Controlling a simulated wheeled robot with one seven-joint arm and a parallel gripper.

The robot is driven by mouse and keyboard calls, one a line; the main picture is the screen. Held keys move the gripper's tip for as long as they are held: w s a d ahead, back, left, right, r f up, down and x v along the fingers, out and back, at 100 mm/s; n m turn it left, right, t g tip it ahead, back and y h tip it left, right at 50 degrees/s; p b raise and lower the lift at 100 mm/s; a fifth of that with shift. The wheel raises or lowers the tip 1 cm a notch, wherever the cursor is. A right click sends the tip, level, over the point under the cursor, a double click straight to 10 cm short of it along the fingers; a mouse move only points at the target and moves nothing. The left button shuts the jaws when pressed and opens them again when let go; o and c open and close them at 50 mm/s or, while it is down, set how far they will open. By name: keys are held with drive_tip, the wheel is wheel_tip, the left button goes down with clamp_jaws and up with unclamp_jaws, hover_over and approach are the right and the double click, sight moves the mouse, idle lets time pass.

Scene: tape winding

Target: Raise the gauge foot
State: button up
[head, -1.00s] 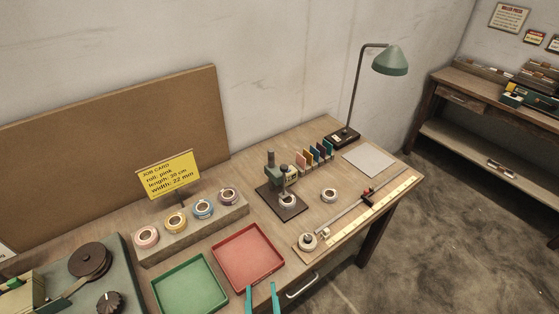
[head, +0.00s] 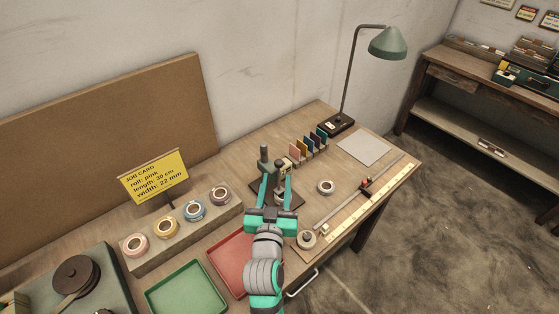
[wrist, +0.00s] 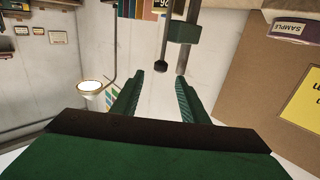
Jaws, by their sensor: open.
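The wrist view looks upside down; there the gauge's green arm block (wrist: 184,32) carries a thick post and a thinner rod with a dark knob (wrist: 161,67). The knob appears near the gap between my fingertips (wrist: 160,80), but I cannot tell the depth or any contact. The gauge foot and the roll below it are hidden behind my gripper in the head view.
A loose roll (head: 325,187) lies right of the gauge. Upright coloured cards (head: 308,147) and a green lamp (head: 388,43) stand behind. Tape rolls sit on a block (head: 182,237) at left, near red (head: 228,262) and green (head: 187,289) trays. A ruler (head: 375,200) lies at right.

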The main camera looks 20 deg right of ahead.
sight(279, 166)
drive_tip(key=x, duration=0.8)
drive_tip(key=shift+w, duration=0.15)
clamp_jaws()
